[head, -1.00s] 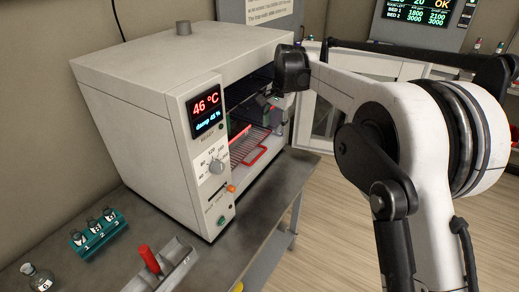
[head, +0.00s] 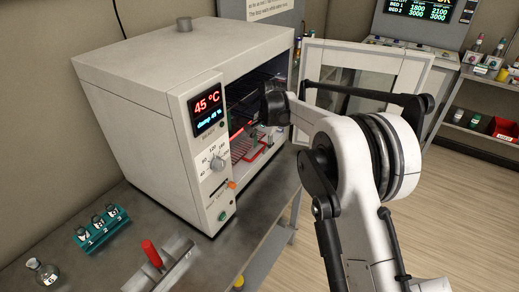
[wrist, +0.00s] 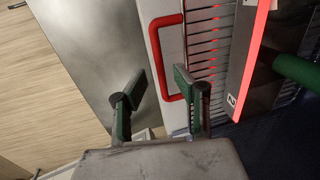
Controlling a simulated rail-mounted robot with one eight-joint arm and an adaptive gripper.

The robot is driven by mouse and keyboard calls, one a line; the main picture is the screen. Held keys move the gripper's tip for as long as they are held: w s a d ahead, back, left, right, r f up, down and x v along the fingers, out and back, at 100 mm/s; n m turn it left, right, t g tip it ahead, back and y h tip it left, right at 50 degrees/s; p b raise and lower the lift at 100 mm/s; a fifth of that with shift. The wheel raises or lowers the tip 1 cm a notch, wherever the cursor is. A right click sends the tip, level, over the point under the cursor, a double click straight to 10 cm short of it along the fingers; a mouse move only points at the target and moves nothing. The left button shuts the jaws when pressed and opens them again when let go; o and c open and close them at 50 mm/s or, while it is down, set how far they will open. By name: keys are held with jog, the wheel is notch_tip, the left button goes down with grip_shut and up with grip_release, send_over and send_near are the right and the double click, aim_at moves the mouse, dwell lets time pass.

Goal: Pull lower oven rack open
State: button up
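The oven (head: 145,120) stands on the bench with its door (head: 365,80) swung open to the right. The lower rack (head: 241,146) shows inside, low down, with a red handle at its front. In the wrist view the red handle (wrist: 154,55) is a U-shaped bar in front of the rack's wires (wrist: 208,60). My gripper (wrist: 160,82) is open, with green-padded fingers apart. The handle's front bar appears between the fingertips in that view; I cannot tell if they reach around it or touch it. In the head view my wrist and arm partly hide the oven opening.
A glowing red strip (wrist: 250,60) lies close to the right of the fingers. A green rack of vials (head: 100,230), a flask (head: 42,271) and a red-handled metal tool (head: 152,254) sit on the bench. Open floor lies to the right.

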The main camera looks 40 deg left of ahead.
jog(key=shift+a+f, duration=0.2)
jog(key=shift+f, duration=1)
jog(key=shift+c, duration=0.2)
grip_shut()
